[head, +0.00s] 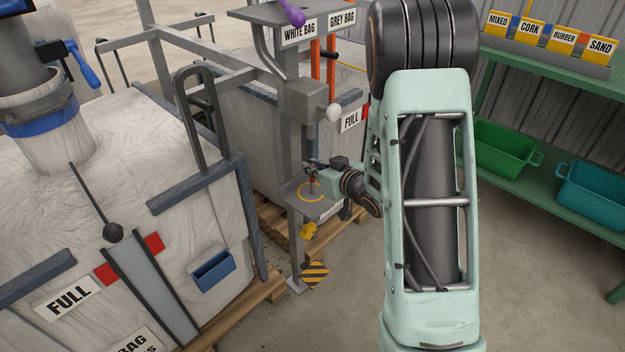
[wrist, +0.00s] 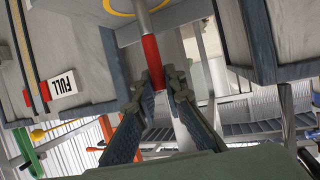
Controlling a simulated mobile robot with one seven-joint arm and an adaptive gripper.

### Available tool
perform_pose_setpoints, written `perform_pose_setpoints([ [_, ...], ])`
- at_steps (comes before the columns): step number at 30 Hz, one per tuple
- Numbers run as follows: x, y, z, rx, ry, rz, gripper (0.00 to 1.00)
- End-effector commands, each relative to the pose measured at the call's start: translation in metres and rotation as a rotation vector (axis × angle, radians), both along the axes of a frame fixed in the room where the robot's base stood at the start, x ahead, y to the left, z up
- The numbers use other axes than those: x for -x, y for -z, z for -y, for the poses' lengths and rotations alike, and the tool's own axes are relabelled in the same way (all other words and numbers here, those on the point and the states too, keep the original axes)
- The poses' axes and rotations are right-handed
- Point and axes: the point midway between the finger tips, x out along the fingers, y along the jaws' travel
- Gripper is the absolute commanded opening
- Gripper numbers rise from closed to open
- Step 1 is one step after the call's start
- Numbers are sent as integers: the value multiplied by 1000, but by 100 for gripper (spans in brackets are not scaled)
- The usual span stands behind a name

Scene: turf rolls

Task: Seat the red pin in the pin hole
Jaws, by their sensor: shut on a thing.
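The red pin (wrist: 152,60) stands between my fingertips; its red part leads to a grey shaft that points toward a yellow ring in the wrist view. My gripper (wrist: 158,82) is shut on the red part. In the head view my gripper (head: 313,170) is above a small grey plate (head: 326,209) on a post, and the red pin (head: 313,187) shows below the fingers, over the plate. A yellow ring (head: 301,198) is marked on the plate around the pin. The pin hole itself is not clearly seen, and I cannot tell whether the tip is in it.
The grey post (head: 297,140) rises beside my gripper, with a lever and a white knob (head: 334,112). A large white bag (head: 60,200) fills the left. A green shelf (head: 540,185) with green and teal bins stands right.

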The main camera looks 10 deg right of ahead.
Motion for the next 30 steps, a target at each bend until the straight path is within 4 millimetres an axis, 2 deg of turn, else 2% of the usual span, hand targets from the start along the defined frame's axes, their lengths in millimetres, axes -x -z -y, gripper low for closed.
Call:
perform_pose_setpoints([
  [11, 0, -1, 0, 0, 0, 1, 0],
  [17, 0, -13, 0, 0, 0, 1, 0],
  [23, 0, -38, 0, -1, 0, 2, 0],
  [30, 42, -90, 5, -2, 3, 1, 0],
])
